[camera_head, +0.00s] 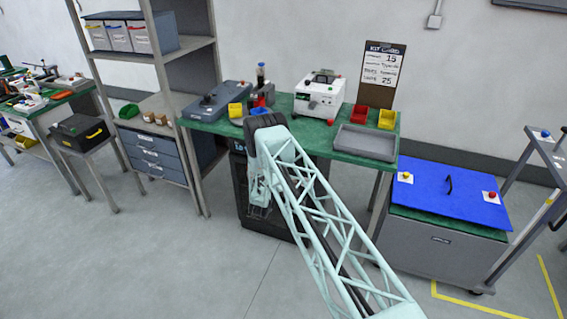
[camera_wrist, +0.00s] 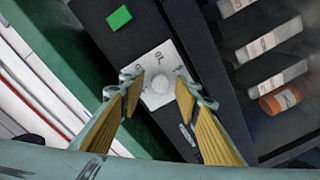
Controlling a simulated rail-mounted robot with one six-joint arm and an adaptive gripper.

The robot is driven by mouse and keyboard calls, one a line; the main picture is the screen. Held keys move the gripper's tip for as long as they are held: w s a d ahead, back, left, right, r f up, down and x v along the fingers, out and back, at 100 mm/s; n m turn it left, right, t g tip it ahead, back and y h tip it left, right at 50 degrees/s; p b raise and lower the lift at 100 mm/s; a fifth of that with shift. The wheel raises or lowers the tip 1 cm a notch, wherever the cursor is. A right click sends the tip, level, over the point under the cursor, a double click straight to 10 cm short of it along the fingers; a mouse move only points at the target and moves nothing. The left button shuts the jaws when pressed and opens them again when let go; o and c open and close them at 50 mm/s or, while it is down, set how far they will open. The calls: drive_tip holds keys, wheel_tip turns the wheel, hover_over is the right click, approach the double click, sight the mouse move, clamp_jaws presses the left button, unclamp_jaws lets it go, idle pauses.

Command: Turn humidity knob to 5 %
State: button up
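In the wrist view a light grey dial plate (camera_wrist: 158,62) with printed marks sits on a black panel (camera_wrist: 112,46). The knob on it is hard to make out between the fingers, and its setting cannot be read. My gripper (camera_wrist: 158,92) has its two yellow-faced fingers apart, one on each side of the plate; no contact is clear. A small green display (camera_wrist: 118,18) is on the same panel. In the head view the black cabinet (camera_head: 256,212) stands under the green workbench (camera_head: 340,154), and my arm hides much of its front.
In the wrist view, dark shelves with labelled items and an orange cylinder (camera_wrist: 280,99) lie to the right. In the head view, a shelf rack (camera_head: 185,47) stands left of the bench and a blue-lidded chest (camera_head: 452,196) right of it. The front floor is clear.

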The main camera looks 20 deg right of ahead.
drive_tip(key=shift+c, duration=0.5)
drive_tip(key=c, duration=0.7)
drive_tip(key=shift+c, duration=0.2)
drive_tip(key=shift+f+m+b, duration=0.1)
drive_tip(key=shift+m+b, duration=0.3)
drive_tip(key=shift+b, duration=0.1)
drive_tip(key=shift+m+h+b, duration=0.5)
drive_tip(key=shift+m+b, duration=4.25)
drive_tip(key=shift+m, duration=1.05)
drive_tip(key=o, duration=0.8)
